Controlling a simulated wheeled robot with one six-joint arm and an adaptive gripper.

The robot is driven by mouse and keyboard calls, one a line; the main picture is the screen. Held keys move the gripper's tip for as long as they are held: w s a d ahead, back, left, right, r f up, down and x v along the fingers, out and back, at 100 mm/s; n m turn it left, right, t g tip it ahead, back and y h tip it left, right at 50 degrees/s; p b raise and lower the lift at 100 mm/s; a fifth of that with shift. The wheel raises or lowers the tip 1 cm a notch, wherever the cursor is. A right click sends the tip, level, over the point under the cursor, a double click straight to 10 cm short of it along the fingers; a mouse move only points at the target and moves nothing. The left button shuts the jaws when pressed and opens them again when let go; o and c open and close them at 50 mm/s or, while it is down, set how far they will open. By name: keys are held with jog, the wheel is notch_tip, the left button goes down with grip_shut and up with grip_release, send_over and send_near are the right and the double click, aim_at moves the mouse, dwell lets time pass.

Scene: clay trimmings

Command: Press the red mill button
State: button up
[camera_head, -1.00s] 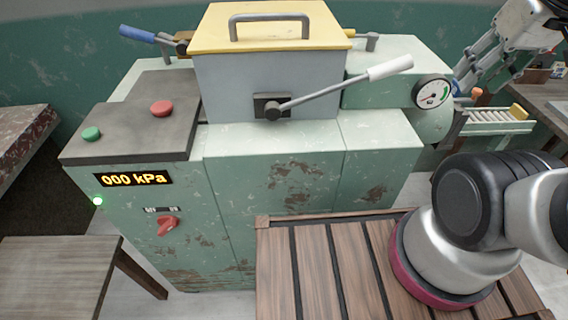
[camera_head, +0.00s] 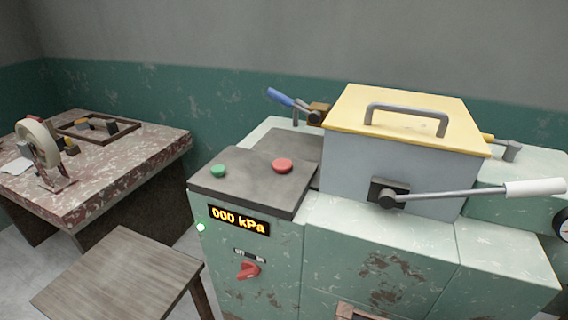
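The red mill button (camera_head: 282,166) is a round cap on the dark top panel (camera_head: 240,192) at the left of the green mill (camera_head: 385,255). A green button (camera_head: 218,171) sits to its left on the same panel. Below, a display (camera_head: 239,219) reads 000 kPa, with a lit green lamp (camera_head: 200,227) beside it and a red knob (camera_head: 248,270) under it. My gripper is not in view now. Nothing covers the red button.
A yellow-lidded hopper (camera_head: 405,120) with a white-tipped lever (camera_head: 480,192) stands right of the panel. A blue-handled lever (camera_head: 290,102) is behind. A wooden stool (camera_head: 120,275) and a worn table (camera_head: 120,175) stand at the left. The space above the panel is clear.

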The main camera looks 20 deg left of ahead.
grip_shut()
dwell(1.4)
